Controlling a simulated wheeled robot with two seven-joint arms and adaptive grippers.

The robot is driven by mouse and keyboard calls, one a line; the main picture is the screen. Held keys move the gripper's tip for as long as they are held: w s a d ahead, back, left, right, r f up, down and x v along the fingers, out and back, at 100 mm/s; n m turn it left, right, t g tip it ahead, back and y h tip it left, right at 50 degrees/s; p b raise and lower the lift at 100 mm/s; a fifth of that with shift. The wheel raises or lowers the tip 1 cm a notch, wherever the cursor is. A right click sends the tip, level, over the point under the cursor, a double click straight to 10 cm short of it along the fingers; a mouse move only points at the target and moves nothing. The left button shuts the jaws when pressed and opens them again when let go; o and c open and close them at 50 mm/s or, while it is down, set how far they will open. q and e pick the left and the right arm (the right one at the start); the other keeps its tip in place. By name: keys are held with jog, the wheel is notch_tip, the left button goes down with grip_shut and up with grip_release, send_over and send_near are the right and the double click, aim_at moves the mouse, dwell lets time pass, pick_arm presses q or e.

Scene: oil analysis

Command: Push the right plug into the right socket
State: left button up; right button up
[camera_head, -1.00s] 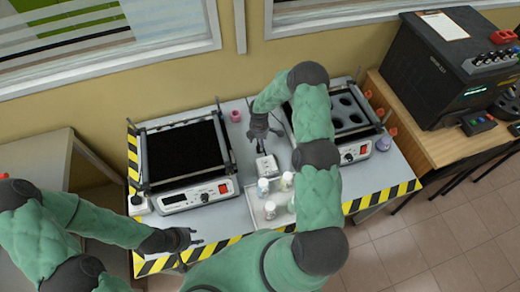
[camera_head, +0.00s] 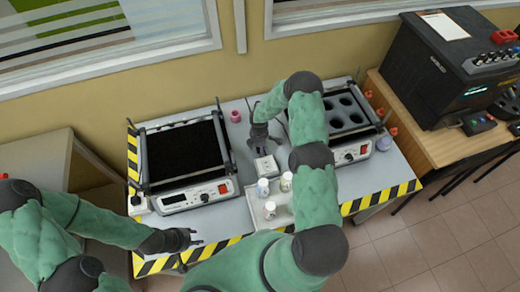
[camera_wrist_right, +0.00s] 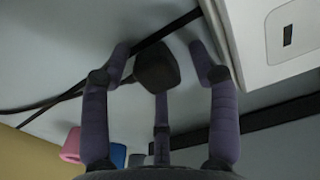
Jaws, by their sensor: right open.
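A dark plug (camera_wrist_right: 157,68) on a black cable lies on the table in the right wrist view. The fingers of my right gripper (camera_wrist_right: 158,52) are apart on either side of it; I cannot tell if they touch it. In the head view my right gripper (camera_head: 259,147) hangs just behind the white socket box (camera_head: 266,165), hiding the plug. The box also shows in the right wrist view (camera_wrist_right: 268,62), with a dark slot on its pale face. My left gripper (camera_head: 197,238) is at the table's front edge, empty, fingers apart.
A hot plate with a black top (camera_head: 183,152) stands left, and a heater with round wells (camera_head: 345,112) stands right, partly behind my right arm. Small bottles (camera_head: 270,209) stand on a tray in front of the socket box. A pink ring (camera_head: 235,116) lies behind.

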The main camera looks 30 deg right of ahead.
jog(key=c, duration=1)
notch_tip(320, 180, up, 10)
jog(key=shift+r+p, duration=0.1)
jog(key=shift+p, duration=0.3)
pick_arm(q)
jog(key=shift+r, duration=0.4)
pick_arm(e)
jog(key=shift+a, duration=0.1)
